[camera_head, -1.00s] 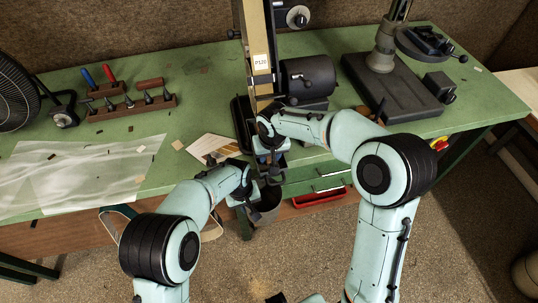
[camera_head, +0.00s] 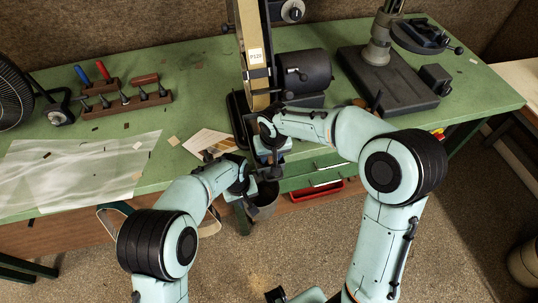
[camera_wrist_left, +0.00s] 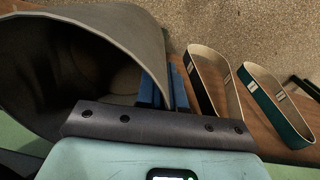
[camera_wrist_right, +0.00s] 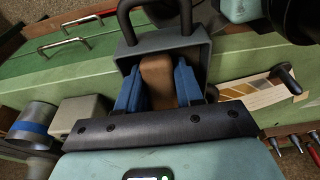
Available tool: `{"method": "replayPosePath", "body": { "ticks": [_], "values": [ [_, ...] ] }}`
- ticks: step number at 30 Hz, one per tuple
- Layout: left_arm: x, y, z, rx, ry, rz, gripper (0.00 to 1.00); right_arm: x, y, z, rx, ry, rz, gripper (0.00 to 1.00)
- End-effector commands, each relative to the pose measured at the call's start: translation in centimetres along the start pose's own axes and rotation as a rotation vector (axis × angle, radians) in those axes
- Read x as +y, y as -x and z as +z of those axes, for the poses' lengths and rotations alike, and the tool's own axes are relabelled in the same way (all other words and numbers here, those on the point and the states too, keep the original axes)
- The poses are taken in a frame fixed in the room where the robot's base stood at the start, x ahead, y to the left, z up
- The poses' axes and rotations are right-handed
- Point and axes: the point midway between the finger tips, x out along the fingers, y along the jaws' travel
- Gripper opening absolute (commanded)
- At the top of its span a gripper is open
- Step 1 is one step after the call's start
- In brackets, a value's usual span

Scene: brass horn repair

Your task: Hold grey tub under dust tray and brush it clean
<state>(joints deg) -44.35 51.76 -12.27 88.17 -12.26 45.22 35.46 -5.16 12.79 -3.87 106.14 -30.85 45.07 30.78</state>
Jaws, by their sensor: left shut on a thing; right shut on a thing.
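The grey tub (camera_head: 264,203) hangs below the bench's front edge, partly hidden by my arms. In the left wrist view the tub (camera_wrist_left: 95,35) shows its wide open mouth. My left gripper (camera_wrist_left: 163,88) is shut on its rim. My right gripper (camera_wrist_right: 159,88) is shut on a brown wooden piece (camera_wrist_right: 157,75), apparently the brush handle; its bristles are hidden. A grey open-sided box with a dark handle (camera_wrist_right: 180,42), apparently the dust tray, surrounds the right fingers. In the head view my right gripper (camera_head: 271,155) is just above and beside the left one (camera_head: 250,192).
The belt sander (camera_head: 254,55) stands behind my grippers. A drill stand (camera_head: 385,85) is at right. A tool rack (camera_head: 125,105), plastic sheet (camera_head: 75,170) and fan (camera_head: 12,100) lie left. Two belt loops (camera_wrist_left: 215,85) hang at the bench front.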

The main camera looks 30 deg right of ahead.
Motion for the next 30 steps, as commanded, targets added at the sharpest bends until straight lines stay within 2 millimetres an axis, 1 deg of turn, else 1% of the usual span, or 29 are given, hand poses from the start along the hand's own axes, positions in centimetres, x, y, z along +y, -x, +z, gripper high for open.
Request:
{"method": "replayPosePath", "body": {
  "ticks": [6,17,23,30],
  "values": [
    [0.0,0.1,0.0,0.001,0.0,0.001,0.0,1.1,0.0,-0.6,0.001,-0.001,0.0,0.06],
    [0.1,0.1,0.0,0.002,0.0,0.001,0.0,1.3,0.1,-0.7,0.003,-0.002,0.004,0.06],
    [0.0,0.1,-0.1,0.002,0.0,0.001,0.0,0.5,0.1,-0.8,0.004,-0.001,0.004,0.06],
    [0.0,0.1,-0.1,0.002,0.0,0.001,0.0,-1.2,-0.1,-0.7,0.003,0.002,0.001,0.06]
  ]
}}
